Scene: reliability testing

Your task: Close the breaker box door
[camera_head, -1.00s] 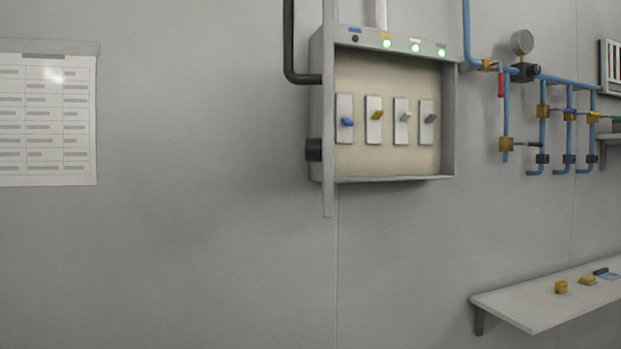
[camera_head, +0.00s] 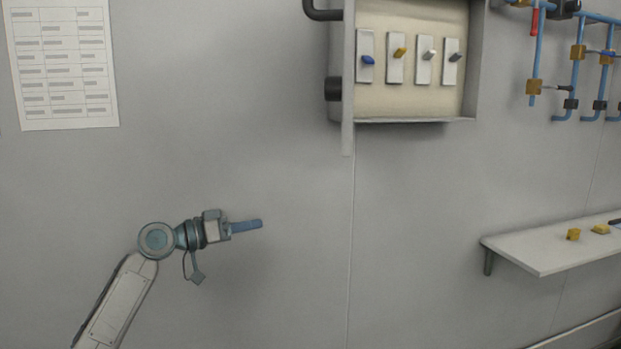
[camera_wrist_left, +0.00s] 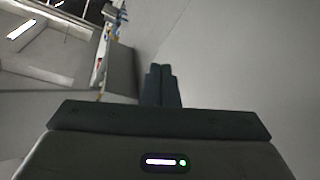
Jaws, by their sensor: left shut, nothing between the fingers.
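The grey breaker box (camera_head: 400,122) is on the wall at the top of the head view, its upper part cut off by the frame. Its front is open, showing several switches on a cream panel. The door (camera_head: 348,110) stands open at the box's left side, seen almost edge-on as a thin strip reaching below the box. My left gripper (camera_head: 258,224) is below and left of the door, pointing right, shut and empty, apart from the door. Its closed fingers (camera_wrist_left: 161,85) show in the left wrist view. My right gripper is not in view.
A black pipe (camera_head: 320,14) enters the box's left side. Blue pipes with brass valves (camera_head: 578,52) are on the wall at right. A shelf (camera_head: 545,258) with small yellow parts is at lower right. A paper chart (camera_head: 65,65) hangs at left. Wall between is clear.

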